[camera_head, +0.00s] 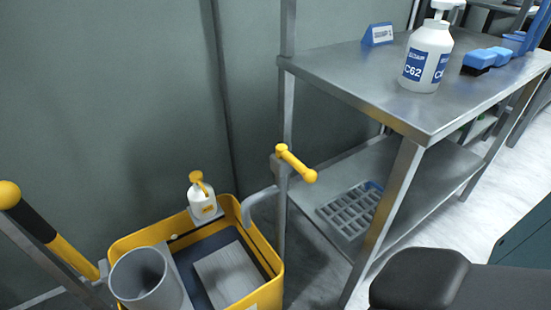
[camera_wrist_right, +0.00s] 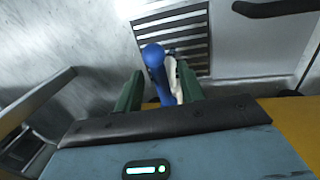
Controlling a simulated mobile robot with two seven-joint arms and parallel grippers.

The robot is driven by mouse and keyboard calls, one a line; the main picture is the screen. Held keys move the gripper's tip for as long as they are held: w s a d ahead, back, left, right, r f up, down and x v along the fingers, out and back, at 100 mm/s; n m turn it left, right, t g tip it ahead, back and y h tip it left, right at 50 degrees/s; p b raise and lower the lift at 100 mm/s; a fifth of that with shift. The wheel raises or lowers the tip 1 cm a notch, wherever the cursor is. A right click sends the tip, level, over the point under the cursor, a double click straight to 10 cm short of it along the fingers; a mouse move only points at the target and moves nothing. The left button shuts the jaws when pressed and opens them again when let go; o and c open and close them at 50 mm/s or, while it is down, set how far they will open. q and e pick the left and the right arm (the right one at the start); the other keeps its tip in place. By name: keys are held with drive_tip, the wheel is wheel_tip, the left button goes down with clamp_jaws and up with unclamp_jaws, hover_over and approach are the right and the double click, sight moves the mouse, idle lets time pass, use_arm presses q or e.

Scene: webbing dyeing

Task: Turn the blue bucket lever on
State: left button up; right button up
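In the right wrist view, a blue lever with a round knob (camera_wrist_right: 154,58) stands in front of my right gripper (camera_wrist_right: 160,88). The gripper's two green fingers are apart, one on each side of the lever. A white part (camera_wrist_right: 174,80) shows just right of the blue lever, also between the fingers. I cannot tell whether either finger touches the lever. The lower end of the lever is hidden behind the gripper body. The head view does not show the blue lever or either gripper.
A steel table (camera_head: 345,75) holds a white pump bottle (camera_head: 428,58) and blue brushes (camera_head: 486,58). A slatted grate (camera_wrist_right: 175,30) lies beyond the lever.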

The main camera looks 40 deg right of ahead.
wheel_tip(320, 180, up, 8)
drive_tip(key=a+p, duration=0.1)
drive_tip(key=p, duration=0.3)
drive_tip(key=shift+w+a+p, duration=0.15)
drive_tip(key=shift+a+p, duration=0.1)
drive_tip(key=shift+p, duration=0.05)
drive_tip(key=shift+f, duration=0.2)
